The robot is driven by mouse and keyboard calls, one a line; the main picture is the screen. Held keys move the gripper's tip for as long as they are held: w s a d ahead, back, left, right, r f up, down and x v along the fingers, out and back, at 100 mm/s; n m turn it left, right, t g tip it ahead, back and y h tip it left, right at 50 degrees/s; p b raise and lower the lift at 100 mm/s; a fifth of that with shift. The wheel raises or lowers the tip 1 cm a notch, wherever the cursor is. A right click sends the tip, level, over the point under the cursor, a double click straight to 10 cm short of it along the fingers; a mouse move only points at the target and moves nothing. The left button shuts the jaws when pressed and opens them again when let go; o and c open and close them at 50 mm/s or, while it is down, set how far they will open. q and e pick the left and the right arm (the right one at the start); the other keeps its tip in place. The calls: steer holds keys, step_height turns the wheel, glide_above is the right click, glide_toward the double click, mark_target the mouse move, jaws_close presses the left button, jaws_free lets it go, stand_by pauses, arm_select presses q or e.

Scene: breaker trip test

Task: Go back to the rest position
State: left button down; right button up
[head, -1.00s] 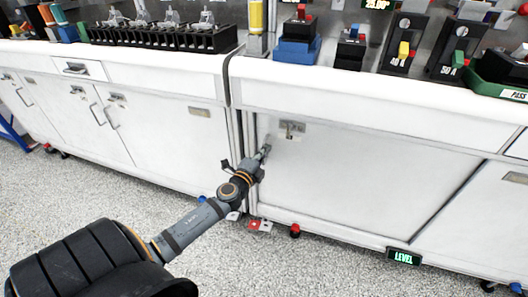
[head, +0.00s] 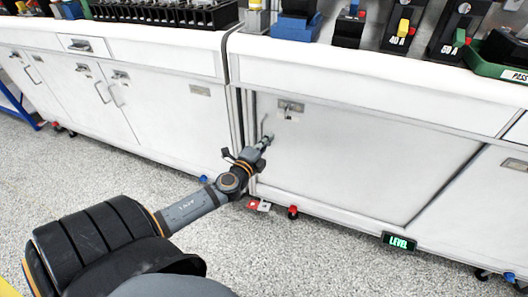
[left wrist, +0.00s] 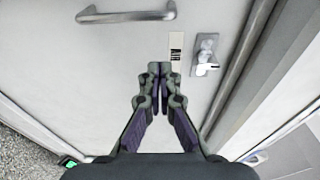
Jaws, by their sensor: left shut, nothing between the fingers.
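My left gripper (head: 268,141) is in front of the white workbench cabinets, below the benchtop and above the floor. In the left wrist view its two fingers (left wrist: 158,72) meet at the tips, shut with nothing between them. Ahead of them is a white cabinet door with a bar handle (left wrist: 125,15), a small label (left wrist: 176,52) and a metal latch (left wrist: 206,55). I cannot tell the exact gap to the door. My right gripper is not in view.
A LEVEL display (head: 397,241) is low on the cabinet. Speckled floor (head: 300,260) in front is clear.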

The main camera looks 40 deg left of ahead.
arm_select(q)
steer(key=s, duration=0.3)
steer(key=s+d, duration=0.1)
steer(key=s, duration=0.1)
steer(key=shift+a, duration=0.1)
